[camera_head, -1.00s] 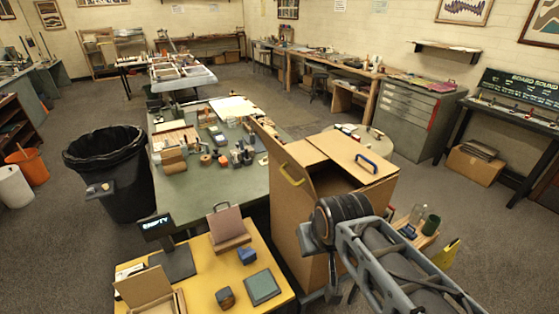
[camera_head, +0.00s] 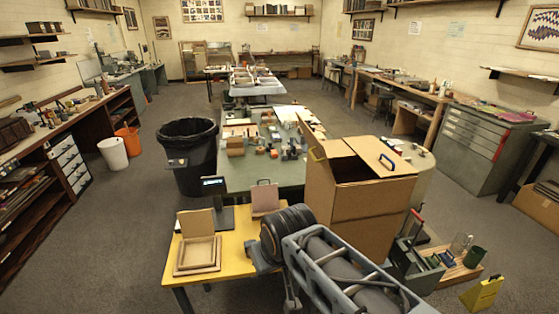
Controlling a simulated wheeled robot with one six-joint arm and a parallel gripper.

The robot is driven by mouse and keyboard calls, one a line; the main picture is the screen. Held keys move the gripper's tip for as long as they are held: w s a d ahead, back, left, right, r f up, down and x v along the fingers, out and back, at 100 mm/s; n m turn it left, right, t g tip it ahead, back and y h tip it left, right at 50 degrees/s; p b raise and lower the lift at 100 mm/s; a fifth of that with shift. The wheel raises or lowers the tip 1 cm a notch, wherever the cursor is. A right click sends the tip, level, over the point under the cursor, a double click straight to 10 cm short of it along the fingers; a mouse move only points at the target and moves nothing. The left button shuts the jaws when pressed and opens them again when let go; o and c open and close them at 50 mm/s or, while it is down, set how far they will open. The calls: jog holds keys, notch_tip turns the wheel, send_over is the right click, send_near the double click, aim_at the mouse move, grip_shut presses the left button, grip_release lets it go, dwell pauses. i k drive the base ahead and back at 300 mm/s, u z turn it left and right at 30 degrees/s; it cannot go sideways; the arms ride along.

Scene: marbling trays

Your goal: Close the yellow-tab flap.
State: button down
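An open cardboard box (camera_head: 350,205) stands right of centre, beside the green table. Its yellow-tab flap (camera_head: 310,140) stands raised along the left side, seen nearly edge-on, with the yellow tab (camera_head: 317,154) near its lower part. Another flap with a blue handle (camera_head: 387,162) lies roughly level over the right part of the top. A dark gap shows between the two flaps. My arm crosses the lower middle, in front of the box's lower left part. My gripper is not visible; the box lies behind and right of the arm's dark joint.
A yellow table (camera_head: 232,246) with a wooden tray (camera_head: 198,255) and small display is left of my arm. The green table (camera_head: 232,176) holds many small items.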

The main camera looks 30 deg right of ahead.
aim_at(316, 144)
jog(key=u, duration=0.4)
jog(key=i, duration=1.15)
jog(key=z, duration=0.3)
